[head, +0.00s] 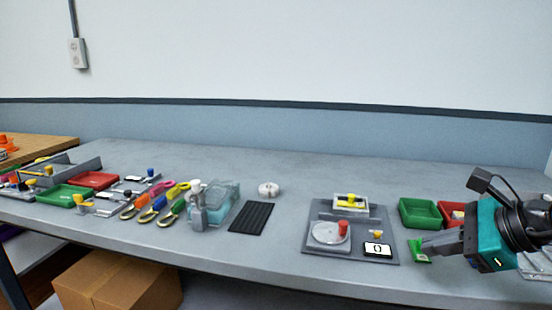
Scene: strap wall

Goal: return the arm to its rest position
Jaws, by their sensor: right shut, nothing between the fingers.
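My right gripper (424,246) comes in from the right edge of the head view, over the right end of the grey table. Its fingers are shut and point left. A small green packet (418,257) lies on the table by the fingertips; I cannot tell whether the fingers touch it. My left gripper is not in view.
The table (320,178) holds a grey board (320,246) with a round plate, a green tray (421,208), a red tray (446,209), a black mat (252,218), a clear teal box (222,197) and several colourful-handled tools. A carton (118,282) stands below. The table's back strip is clear.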

